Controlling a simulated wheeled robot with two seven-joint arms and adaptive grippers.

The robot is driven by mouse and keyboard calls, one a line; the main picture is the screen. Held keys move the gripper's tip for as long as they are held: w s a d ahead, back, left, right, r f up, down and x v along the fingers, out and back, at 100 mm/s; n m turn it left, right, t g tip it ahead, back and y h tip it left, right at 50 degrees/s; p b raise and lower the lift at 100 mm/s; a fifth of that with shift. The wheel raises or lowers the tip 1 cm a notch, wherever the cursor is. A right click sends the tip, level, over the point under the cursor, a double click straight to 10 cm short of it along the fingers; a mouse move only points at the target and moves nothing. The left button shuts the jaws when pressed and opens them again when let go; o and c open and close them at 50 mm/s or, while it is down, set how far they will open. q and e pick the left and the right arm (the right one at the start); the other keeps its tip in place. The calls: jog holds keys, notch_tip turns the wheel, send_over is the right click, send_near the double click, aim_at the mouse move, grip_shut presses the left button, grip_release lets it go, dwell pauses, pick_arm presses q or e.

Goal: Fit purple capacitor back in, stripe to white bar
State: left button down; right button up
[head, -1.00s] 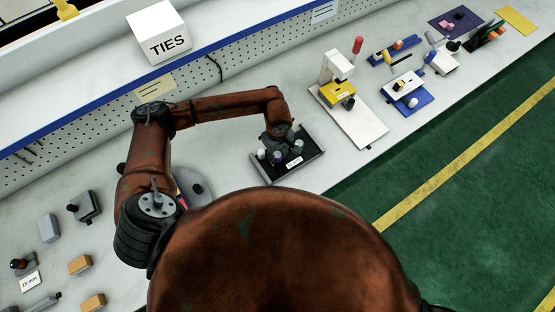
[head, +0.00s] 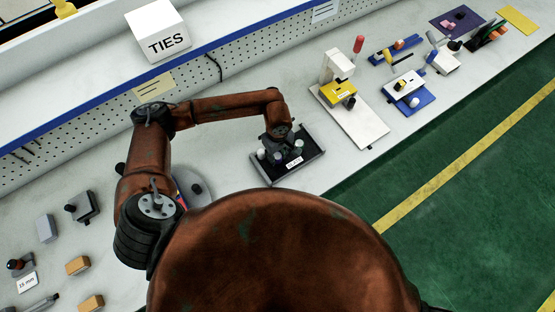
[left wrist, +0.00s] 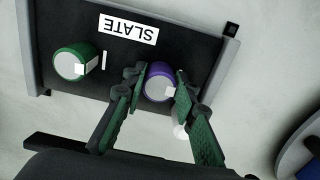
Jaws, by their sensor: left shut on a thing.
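The purple capacitor (left wrist: 158,82) is between the fingers of my left gripper (left wrist: 154,90), which is shut on it, in the left wrist view. A pale patch shows on its side, toward the right finger. It is over the dark tray labelled SLATE (left wrist: 75,20); whether it touches the tray floor I cannot tell. A green capacitor (left wrist: 72,64) with a white patch stands on the tray, with a thin white bar (left wrist: 104,60) beside it. The white bar for the purple one is not visible, perhaps behind a finger. In the head view my left gripper (head: 277,147) is above the tray (head: 312,153).
A white stand with a yellow part (head: 338,92) is right of the tray. A grey round base (head: 196,188) lies to its left. Several small blocks lie at lower left. A white TIES box (head: 158,32) is on the shelf behind. Bare bench lies around the tray.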

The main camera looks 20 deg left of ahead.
aim_at(278, 156)
pick_arm(q)
jog(key=c, duration=1.8)
grip_release()
jog(key=o, duration=0.3)
jog(key=shift+o, duration=0.2)
pick_arm(e)
jog(key=shift+d, duration=0.25)
pick_arm(q)
notch_tip(278, 156, up, 12)
pick_arm(e)
jog(key=shift+a, duration=0.1)
pick_arm(q)
jog(key=shift+f, duration=0.1)
